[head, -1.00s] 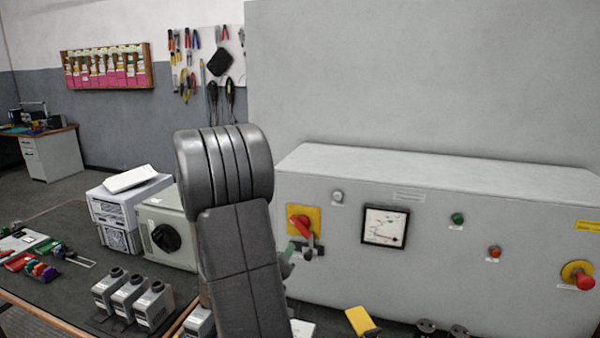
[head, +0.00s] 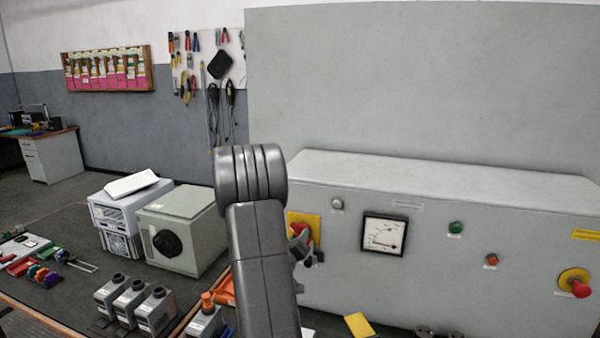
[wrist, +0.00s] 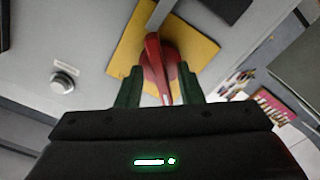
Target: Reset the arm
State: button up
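The red rotary switch handle sits on a yellow plate (head: 292,219) at the left of the grey cabinet front; the head view shows only part of it. In the wrist view the red handle (wrist: 155,66) stands in front of the yellow plate (wrist: 200,45). My gripper (wrist: 158,85) has its two green fingers on either side of the handle, with small gaps visible, so it looks open around it. In the head view my gripper (head: 303,248) is at the switch, partly hidden behind my arm.
The cabinet front carries a meter (head: 384,234), a green button (head: 455,228), an orange-red button (head: 491,260) and a red mushroom button (head: 580,288). A grey box with a black knob (head: 184,232) and several small grey units (head: 155,312) stand on the bench at left.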

jog(key=shift+m+p, duration=0.6)
jog(key=shift+m, duration=3.4)
